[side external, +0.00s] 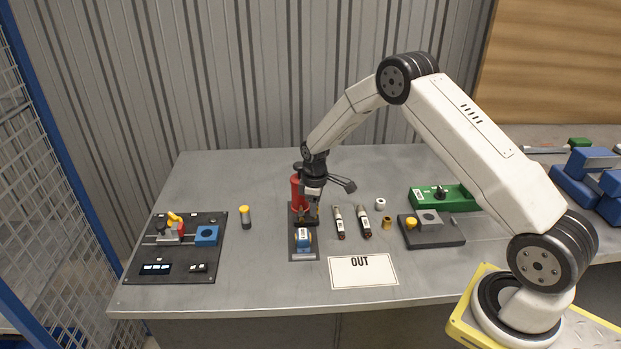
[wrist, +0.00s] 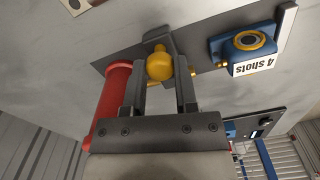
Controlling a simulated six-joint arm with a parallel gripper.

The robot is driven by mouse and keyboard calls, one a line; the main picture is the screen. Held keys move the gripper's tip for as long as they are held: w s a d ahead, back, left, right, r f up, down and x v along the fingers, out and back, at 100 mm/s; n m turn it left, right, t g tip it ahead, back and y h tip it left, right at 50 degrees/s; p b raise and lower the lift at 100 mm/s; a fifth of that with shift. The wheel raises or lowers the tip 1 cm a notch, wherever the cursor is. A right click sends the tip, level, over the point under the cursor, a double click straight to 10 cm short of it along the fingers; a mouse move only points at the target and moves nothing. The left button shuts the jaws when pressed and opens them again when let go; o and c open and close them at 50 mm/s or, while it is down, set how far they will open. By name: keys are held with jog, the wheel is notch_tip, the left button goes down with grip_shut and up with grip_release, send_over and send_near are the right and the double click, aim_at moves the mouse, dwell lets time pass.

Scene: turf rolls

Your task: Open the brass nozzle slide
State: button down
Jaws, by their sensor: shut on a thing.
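My gripper (side external: 305,220) points down over a dark narrow plate (side external: 303,258) near the middle of the table. In the wrist view my gripper (wrist: 158,70) has a finger on each side of a round brass knob (wrist: 159,66), which I take as the nozzle slide's handle, and is shut on it. A short brass piece shows just right of the far finger. A blue block (wrist: 247,52) labelled "4 shots", with a brass ring on top, sits on the same plate; it also shows in the side view (side external: 303,236). My fingers hide part of the slide.
A red cylinder (side external: 296,188) stands close behind and left of my gripper. Two dark-tipped tubes (side external: 339,222) lie to the right. A white OUT card (side external: 362,271) lies in front. A dark panel (side external: 180,260) is at left, a grey fixture (side external: 440,236) at right.

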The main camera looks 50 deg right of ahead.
jog(key=shift+w+d, duration=0.3)
jog(key=shift+c, duration=1.9)
grip_release()
jog(key=shift+r, duration=3.9)
